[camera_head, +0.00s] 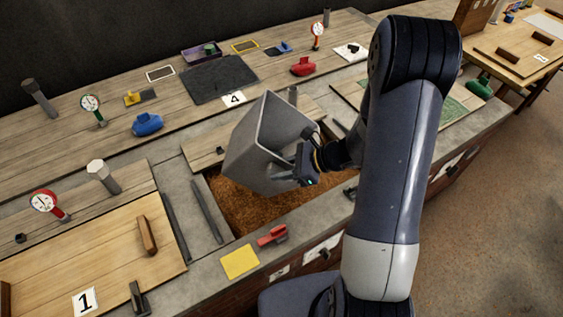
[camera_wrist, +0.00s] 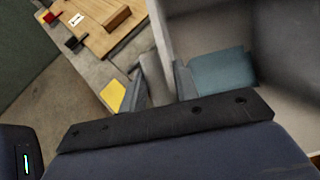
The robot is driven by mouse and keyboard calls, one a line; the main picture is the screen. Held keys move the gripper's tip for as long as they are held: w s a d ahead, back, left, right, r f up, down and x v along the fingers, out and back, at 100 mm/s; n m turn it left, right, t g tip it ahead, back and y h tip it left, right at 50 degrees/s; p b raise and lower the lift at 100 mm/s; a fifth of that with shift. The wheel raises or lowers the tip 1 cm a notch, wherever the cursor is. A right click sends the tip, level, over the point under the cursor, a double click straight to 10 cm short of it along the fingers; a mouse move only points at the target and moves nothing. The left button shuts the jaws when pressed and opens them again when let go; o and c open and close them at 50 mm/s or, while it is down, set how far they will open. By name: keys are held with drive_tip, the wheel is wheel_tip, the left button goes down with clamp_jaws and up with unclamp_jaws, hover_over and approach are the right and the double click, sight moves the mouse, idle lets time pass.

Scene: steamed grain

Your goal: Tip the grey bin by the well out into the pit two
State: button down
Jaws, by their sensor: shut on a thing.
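The grey bin (camera_head: 262,150) is tilted in the air over an open pit of brown grain (camera_head: 245,208) in the head view. My gripper (camera_head: 304,163) is shut on the bin's wall at its right side. In the wrist view, my gripper's fingers (camera_wrist: 160,85) are on either side of the pale bin wall (camera_wrist: 158,28), and the bin's grey inside (camera_wrist: 205,30) fills the right. I cannot tell whether anything is left in the bin. No number two shows on the pit, which is partly hidden by the bin and my arm.
A wooden lid marked 1 (camera_head: 90,255) lies left of the pit. A yellow card (camera_head: 240,262) and a red clamp-like piece (camera_head: 272,236) lie on the front ledge. A 4 label (camera_head: 233,98), a blue piece (camera_head: 147,124) and gauges stand behind.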

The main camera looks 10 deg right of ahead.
drive_tip(key=shift+r+h+p, duration=0.55)
drive_tip(key=shift+h+p, duration=0.15)
drive_tip(key=shift+p, duration=0.3)
drive_tip(key=shift+f+g+h+p, duration=0.2)
drive_tip(key=shift+g+h+p, duration=0.1)
drive_tip(key=shift+h+p, duration=0.2)
drive_tip(key=shift+r+h+p, duration=0.35)
drive_tip(key=shift+h+p, duration=0.15)
drive_tip(key=shift+p, duration=0.6)
drive_tip(key=h+p, duration=0.1)
drive_tip(key=p, duration=0.2)
drive_tip(key=shift+r+g+h, duration=0.2)
drive_tip(key=shift+g+h, duration=0.1)
drive_tip(key=shift+h, duration=0.1)
drive_tip(key=shift+f, duration=0.3)
drive_tip(key=shift+r+g+h, duration=0.1)
drive_tip(key=shift+g+h, duration=0.2)
drive_tip(key=shift+h, duration=0.8)
drive_tip(key=shift+w, duration=0.1)
